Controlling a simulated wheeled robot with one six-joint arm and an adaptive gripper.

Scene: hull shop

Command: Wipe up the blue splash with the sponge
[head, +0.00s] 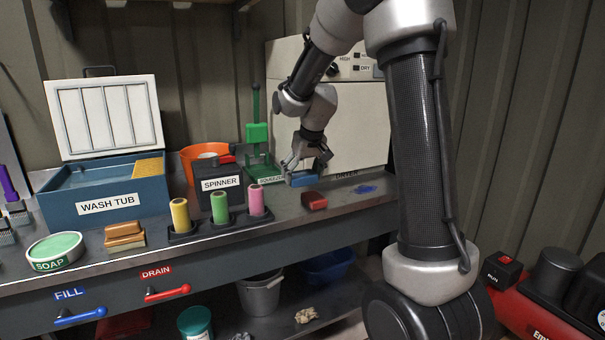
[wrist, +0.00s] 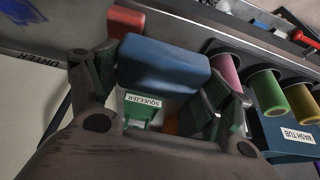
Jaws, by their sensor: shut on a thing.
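My gripper (head: 307,160) is shut on a blue block (wrist: 163,66), which looks like a sponge. The fingers sit at its two ends in the wrist view. The block also shows in the head view (head: 303,180), low over the bench in front of the white machine; I cannot tell whether it touches the bench. The blue splash (head: 366,188) lies on the bench to its right, apart from it. Part of the splash shows at the top left of the wrist view (wrist: 22,10).
A red block (head: 314,201) lies on the bench near the held block. Pink (head: 256,200), green and yellow spools stand to the left, before the spinner (head: 221,184). A green squeezer (head: 257,133) stands behind. The bench around the splash looks clear.

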